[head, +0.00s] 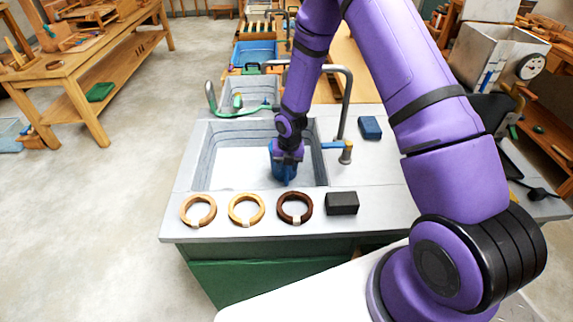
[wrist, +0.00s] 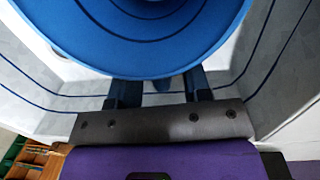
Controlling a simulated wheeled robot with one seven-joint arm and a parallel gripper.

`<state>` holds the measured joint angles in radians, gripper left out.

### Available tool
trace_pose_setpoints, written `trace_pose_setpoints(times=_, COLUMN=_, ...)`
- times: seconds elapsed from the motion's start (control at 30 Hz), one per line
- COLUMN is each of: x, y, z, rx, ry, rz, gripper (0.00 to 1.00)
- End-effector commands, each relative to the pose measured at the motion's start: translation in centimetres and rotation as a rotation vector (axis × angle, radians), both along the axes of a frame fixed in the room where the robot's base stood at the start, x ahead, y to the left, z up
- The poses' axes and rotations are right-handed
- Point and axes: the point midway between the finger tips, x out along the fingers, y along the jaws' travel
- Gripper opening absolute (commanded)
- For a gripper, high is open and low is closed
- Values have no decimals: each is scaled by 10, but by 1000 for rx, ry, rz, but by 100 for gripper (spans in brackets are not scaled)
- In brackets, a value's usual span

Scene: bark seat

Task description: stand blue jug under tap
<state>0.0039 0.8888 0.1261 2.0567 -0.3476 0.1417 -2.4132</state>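The blue jug (head: 283,173) stands in the sink basin, right of its middle. My gripper (head: 287,152) is at the jug from above and hides part of it. In the wrist view the jug's wide round rim (wrist: 160,66) fills the top.
The grey sink (head: 205,160) has a pale floor, free left of the jug. Three wooden rings, including a dark one (head: 295,208), and a black block (head: 342,203) lie along the front counter. A blue-handled brass valve (head: 346,152) and a blue block (head: 370,128) are on the right.

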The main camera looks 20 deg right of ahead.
Motion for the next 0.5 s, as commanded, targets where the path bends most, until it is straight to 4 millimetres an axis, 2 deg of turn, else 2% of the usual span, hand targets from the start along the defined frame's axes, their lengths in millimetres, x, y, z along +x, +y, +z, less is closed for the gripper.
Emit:
trace_pose_setpoints(times=0.17, x=0, y=0, z=3, rx=0, ry=0, rz=0, gripper=44)
trace_pose_setpoints(times=0.27, x=0, y=-1, z=11, rx=1, ry=-1, rz=-1, gripper=44)
trace_pose_setpoints(times=0.5, x=-2, y=-3, z=52, rx=1, ry=-3, rz=-1, gripper=44)
